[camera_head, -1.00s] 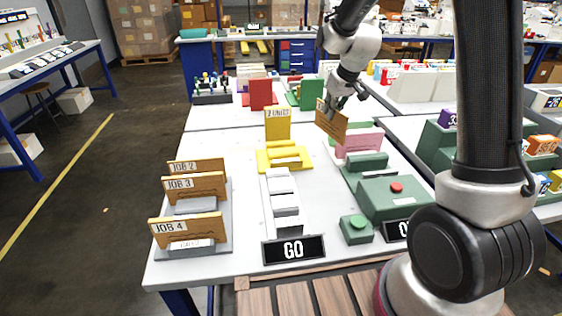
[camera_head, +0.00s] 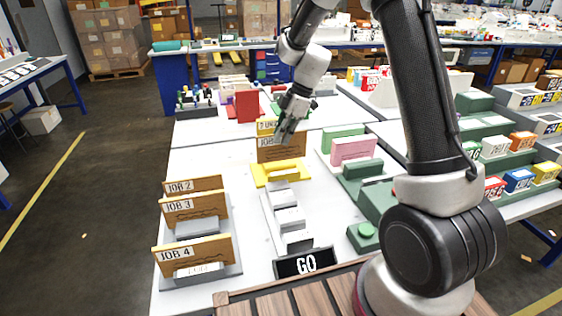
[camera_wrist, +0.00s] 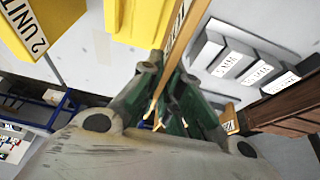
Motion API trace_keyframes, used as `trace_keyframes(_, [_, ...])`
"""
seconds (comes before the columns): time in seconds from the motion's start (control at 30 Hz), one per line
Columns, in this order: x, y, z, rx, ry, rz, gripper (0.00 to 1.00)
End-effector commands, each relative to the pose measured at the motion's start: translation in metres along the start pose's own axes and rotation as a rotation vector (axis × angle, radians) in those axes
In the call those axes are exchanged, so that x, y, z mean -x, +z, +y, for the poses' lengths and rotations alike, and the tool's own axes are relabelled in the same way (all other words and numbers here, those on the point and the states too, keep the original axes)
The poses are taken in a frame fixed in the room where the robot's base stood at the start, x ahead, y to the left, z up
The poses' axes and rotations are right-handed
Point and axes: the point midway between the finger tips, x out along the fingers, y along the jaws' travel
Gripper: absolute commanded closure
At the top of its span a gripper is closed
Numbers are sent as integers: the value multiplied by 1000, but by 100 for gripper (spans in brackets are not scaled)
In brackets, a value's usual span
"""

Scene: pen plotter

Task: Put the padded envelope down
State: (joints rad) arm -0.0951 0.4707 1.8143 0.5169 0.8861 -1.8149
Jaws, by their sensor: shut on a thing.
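My gripper (camera_head: 286,134) is shut on the padded envelope (camera_head: 284,150), a flat brown piece with a white label starting "JOB". The envelope is upright over the table and overlaps the lower part of the yellow "2 UNIT" plate (camera_head: 267,126) in the head view. It appears just behind the yellow stand (camera_head: 280,171); whether it touches the stand cannot be told. In the wrist view the envelope (camera_wrist: 176,48) shows edge-on between the green fingers (camera_wrist: 160,112), with yellow parts at the upper left.
A grey rack (camera_head: 229,272) at the left holds brown envelopes JOB 2, JOB 3 and JOB 4 (camera_head: 211,253). Grey blocks run in front of the yellow stand to the GO sign (camera_head: 305,262). A pink block (camera_head: 354,149) and green blocks stand right. Bare white table (camera_head: 212,155) lies left of the stand.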

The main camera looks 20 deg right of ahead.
Motion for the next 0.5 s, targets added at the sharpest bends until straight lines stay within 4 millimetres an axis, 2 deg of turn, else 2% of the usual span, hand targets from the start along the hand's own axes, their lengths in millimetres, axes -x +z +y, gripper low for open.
trace_keyframes(0.1, [-17, 8, 0, -1, 0, -1, 100])
trace_keyframes(0.27, [-29, 12, 0, -2, 1, -1, 100])
trace_keyframes(0.5, [-57, 24, 0, -3, 2, -2, 100])
